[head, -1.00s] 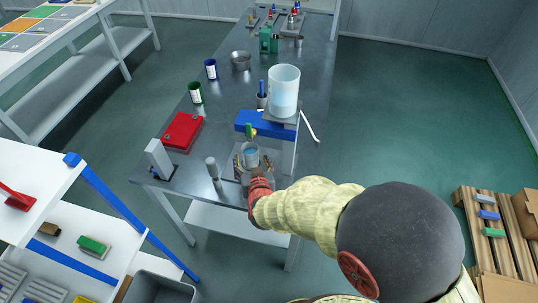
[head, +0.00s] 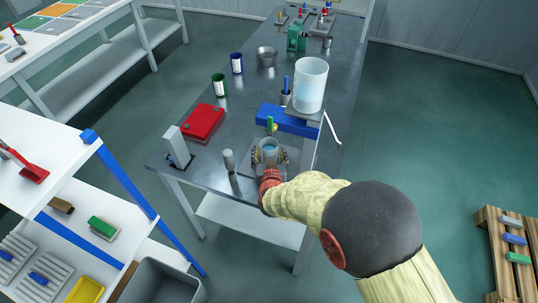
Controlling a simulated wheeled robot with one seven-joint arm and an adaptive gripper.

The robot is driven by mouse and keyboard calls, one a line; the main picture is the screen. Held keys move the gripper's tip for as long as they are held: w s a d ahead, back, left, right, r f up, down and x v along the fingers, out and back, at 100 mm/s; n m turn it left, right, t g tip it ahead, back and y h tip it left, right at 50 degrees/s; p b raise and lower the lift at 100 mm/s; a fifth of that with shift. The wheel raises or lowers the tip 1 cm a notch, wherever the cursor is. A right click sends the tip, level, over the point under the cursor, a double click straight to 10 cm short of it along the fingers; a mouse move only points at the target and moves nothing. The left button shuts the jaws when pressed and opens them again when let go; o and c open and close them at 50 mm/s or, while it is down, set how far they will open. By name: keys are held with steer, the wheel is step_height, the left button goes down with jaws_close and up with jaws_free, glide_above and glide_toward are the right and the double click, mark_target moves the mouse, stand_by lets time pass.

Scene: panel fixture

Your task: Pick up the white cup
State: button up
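My red wrist and padded arm hide the near side and part of the cup's base.
A grey cylinder (head: 229,160), a red box (head: 204,122) and a grey upright block (head: 175,148) are to the left. Green and blue cans stand farther back.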

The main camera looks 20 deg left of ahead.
mark_target(269, 152)
steer(key=c, duration=1.5)
steer(key=shift+r, duration=0.2)
steer(key=shift+r+p, duration=0.8)
steer(key=shift+r, duration=0.55)
steer(key=s+d+p, duration=0.1)
steer(key=s, duration=0.3)
steer(key=s+d+p, duration=0.1)
steer(key=s+d, duration=0.1)
steer(key=s, duration=0.3)
steer(key=s+d+p, duration=0.1)
steer(key=s, duration=0.3)
steer(key=shift+s+d+r+p, duration=0.2)
steer(key=shift+s+r+p, duration=0.1)
steer(key=shift+p, duration=0.1)
steer(key=shift+s+d+p, duration=0.2)
steer(key=shift+s+d, duration=0.15)
steer(key=shift+s, duration=0.5)
steer(key=shift+s+d+p, duration=0.2)
steer(key=shift+s+d, duration=0.1)
steer(key=shift+s, duration=0.5)
